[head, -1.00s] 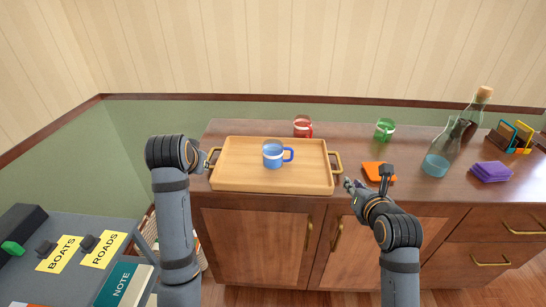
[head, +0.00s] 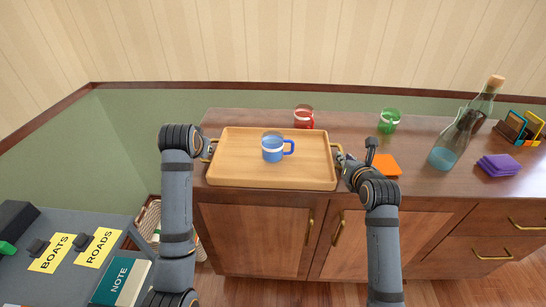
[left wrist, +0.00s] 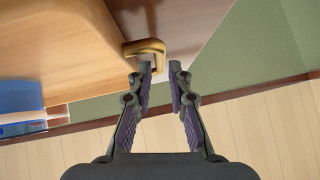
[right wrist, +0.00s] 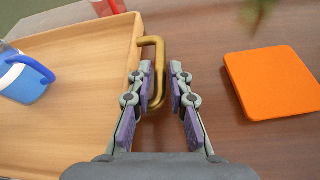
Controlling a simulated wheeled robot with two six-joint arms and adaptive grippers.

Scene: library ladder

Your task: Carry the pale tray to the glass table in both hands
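The pale wooden tray (head: 240,170) lies on the brown cabinet top and carries a blue mug (head: 271,155) with a white band. Its brass handles stick out at both ends. My left gripper (head: 209,151) is at the tray's left end. In the left wrist view it is open, with the left handle (left wrist: 145,46) just beyond its fingertips. My right gripper (head: 340,152) is at the right end. In the right wrist view its open fingers stand on either side of the right handle's outer bar (right wrist: 159,75); contact cannot be told. I see no glass table.
A red mug (head: 304,119) and green mug (head: 389,122) stand behind. An orange square (head: 386,166) lies close to my right gripper. A glass bottle (head: 447,150) and purple stack (head: 499,165) are farther right. A grey surface (head: 60,280) with labels and books is at lower left.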

